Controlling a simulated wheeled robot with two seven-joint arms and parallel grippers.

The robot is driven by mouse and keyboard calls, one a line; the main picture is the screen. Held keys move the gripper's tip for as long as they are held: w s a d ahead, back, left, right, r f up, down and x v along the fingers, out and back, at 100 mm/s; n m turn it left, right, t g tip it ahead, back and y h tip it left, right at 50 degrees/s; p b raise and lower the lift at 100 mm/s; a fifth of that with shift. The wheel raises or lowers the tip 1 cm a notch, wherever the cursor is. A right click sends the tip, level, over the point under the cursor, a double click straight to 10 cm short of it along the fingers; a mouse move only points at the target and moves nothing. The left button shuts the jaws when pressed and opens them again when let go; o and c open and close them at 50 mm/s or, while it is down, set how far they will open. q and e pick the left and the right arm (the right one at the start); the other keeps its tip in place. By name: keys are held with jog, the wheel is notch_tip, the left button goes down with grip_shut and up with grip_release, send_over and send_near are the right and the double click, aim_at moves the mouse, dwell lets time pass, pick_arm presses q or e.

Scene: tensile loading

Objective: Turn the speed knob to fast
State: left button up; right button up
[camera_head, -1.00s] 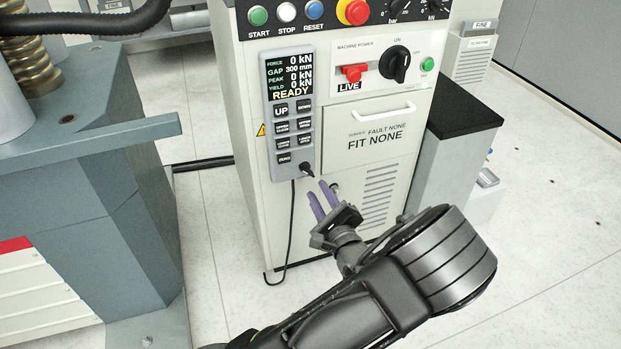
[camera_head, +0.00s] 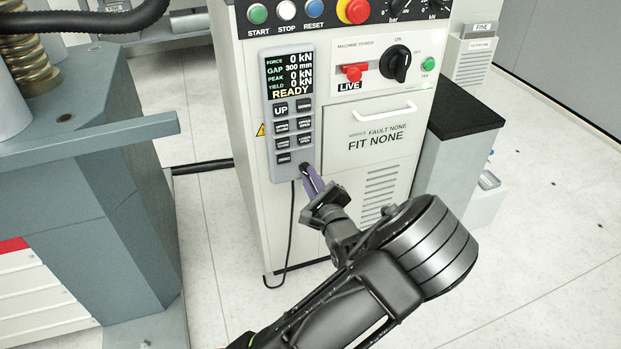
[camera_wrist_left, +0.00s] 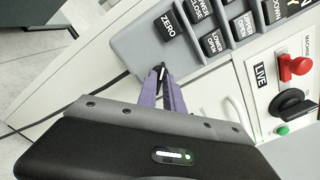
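The speed knob (camera_head: 306,168) is a small black knob at the lower end of the grey control pendant (camera_head: 298,177) on the white machine cabinet. In the left wrist view the black knob (camera_wrist_left: 162,73) shows a light pointer mark and sits between the purple fingertips. My left gripper (camera_head: 309,178) has its fingers on either side of the knob, close together, and looks shut on it. The fingers hide part of the knob and any speed marking beside it. My right gripper is not in view.
UP, DOWN and other keys (camera_head: 281,108) sit just above the knob, under a display (camera_head: 289,76) reading READY. A black cable (camera_head: 292,225) hangs below the pendant. A red switch (camera_head: 354,72), a black rotary switch (camera_head: 397,64) and a drawer handle (camera_head: 384,111) are to the right.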

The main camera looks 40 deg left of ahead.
pick_arm(q)
grip_shut()
dwell(0.3)
jog(key=shift+m+p, duration=7.9)
jog(key=shift+m, duration=1.1)
jog(key=shift+o, duration=2.1)
grip_release()
